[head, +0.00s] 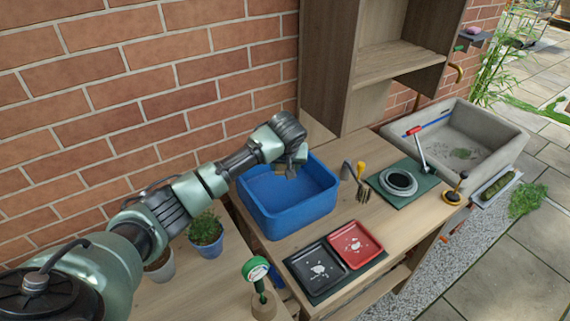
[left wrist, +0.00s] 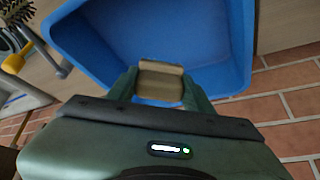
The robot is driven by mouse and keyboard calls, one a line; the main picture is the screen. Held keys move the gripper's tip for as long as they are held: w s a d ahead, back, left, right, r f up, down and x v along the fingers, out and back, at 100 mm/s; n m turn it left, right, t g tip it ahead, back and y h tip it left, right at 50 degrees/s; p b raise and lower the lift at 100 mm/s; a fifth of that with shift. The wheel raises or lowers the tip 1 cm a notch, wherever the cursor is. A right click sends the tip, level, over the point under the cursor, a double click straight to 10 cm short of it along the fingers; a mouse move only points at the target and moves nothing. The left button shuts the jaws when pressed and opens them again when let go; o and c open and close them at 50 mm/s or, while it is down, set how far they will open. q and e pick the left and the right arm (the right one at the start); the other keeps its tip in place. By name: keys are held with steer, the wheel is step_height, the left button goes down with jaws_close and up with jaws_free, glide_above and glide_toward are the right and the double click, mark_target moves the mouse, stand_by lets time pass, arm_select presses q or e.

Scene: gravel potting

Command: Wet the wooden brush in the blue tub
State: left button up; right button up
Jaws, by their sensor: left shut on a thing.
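The blue tub (head: 290,198) stands on the wooden bench against the brick wall, and it fills much of the left wrist view (left wrist: 195,45). My left gripper (head: 292,167) is over the tub's back part, pointing down. In the left wrist view my left gripper (left wrist: 160,88) is shut on the wooden brush (left wrist: 160,82), which shows as a tan block between the fingers. The brush's bristles are hidden, and I cannot tell whether it touches water. My right gripper is not in view.
A dark tray (head: 317,268) and a red tray (head: 354,244) lie in front of the tub. A green mat (head: 425,185) with a grey ring and a stone sink (head: 465,145) are to the right. A potted plant (head: 205,232) stands left of the tub.

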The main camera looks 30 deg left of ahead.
arm_select(q)
step_height(320, 180, down, 5)
steer(key=shift+f+b, duration=0.1)
steer(key=shift+b, duration=0.55)
step_height(320, 180, up, 10)
steer(key=p, duration=1)
steer(key=shift+f, duration=0.25)
stand_by(2.1)
step_height(320, 180, up, 2)
steer(key=p, duration=0.2)
steer(key=shift+p, duration=0.3)
steer(key=shift+w+r, duration=0.1)
steer(key=shift+r, duration=0.95)
